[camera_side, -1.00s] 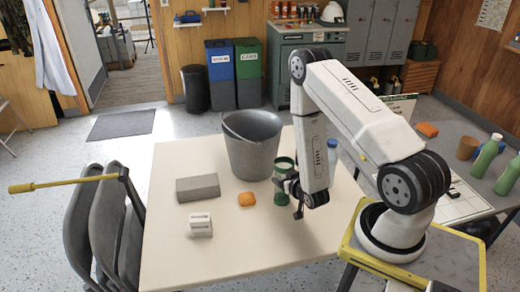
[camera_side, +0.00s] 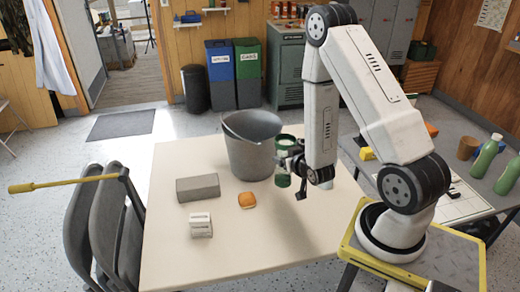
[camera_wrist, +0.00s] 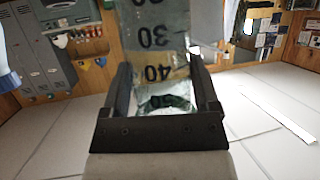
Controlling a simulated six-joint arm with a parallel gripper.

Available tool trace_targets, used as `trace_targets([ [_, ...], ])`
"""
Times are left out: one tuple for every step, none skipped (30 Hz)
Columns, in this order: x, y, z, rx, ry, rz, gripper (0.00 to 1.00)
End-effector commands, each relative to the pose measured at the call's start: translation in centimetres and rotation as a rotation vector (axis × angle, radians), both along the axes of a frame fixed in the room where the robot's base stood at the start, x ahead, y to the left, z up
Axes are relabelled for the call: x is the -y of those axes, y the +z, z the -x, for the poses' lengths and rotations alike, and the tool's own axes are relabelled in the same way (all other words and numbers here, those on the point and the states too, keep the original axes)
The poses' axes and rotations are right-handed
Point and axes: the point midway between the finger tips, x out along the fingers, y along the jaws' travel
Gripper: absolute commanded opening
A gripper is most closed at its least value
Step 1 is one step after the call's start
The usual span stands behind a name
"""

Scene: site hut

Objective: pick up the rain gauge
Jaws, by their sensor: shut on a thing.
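The rain gauge is a green cylinder with a pale top (camera_side: 285,142) in the side view, right of the grey bucket. My gripper (camera_side: 288,166) is shut around its middle and holds it upright, apparently just above the table. In the wrist view the gauge (camera_wrist: 160,42) is a see-through tube with dark numbers, 30, 40 and 50, standing between the two fingers of my gripper (camera_wrist: 165,75). The gripper hides part of the gauge in the side view.
The grey bucket (camera_side: 253,148) stands close left of the gauge. A grey block (camera_side: 198,187), an orange item (camera_side: 246,200) and a small white box (camera_side: 201,224) lie on the pale table (camera_side: 250,255). The table's front is clear. Green bottles (camera_side: 484,160) stand on the right bench.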

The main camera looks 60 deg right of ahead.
Motion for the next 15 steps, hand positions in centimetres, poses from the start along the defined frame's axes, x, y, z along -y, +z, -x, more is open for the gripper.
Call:
trace_targets([
  [0.0,0.33,-0.01,0.001,0.0,0.001,0.19],
  [-0.01,0.45,0.02,0.001,0.0,0.001,0.19],
  [-0.02,0.6,0.03,0.0,0.0,0.0,0.19],
  [-0.02,0.7,0.03,0.0,0.0,0.0,0.19],
  [-0.02,0.78,0.03,0.0,0.0,0.0,0.19],
  [-0.02,0.86,0.04,0.0,0.0,0.0,0.19],
  [-0.03,0.91,0.04,-0.001,0.0,-0.001,0.19],
  [-0.02,0.94,0.04,-0.001,0.0,-0.001,0.19],
  [-0.03,0.96,0.05,-0.001,0.0,-0.001,0.19],
  [-0.03,0.97,0.04,-0.001,0.0,-0.001,0.19],
  [-0.03,0.98,0.04,-0.001,0.0,-0.001,0.19],
  [-0.03,0.99,0.05,-0.001,0.0,-0.001,0.19],
  [-0.03,0.99,0.05,-0.001,0.0,-0.001,0.19],
  [-0.03,0.98,0.04,-0.001,0.0,-0.001,0.19],
  [-0.03,0.98,0.04,-0.001,0.0,-0.001,0.19],
])
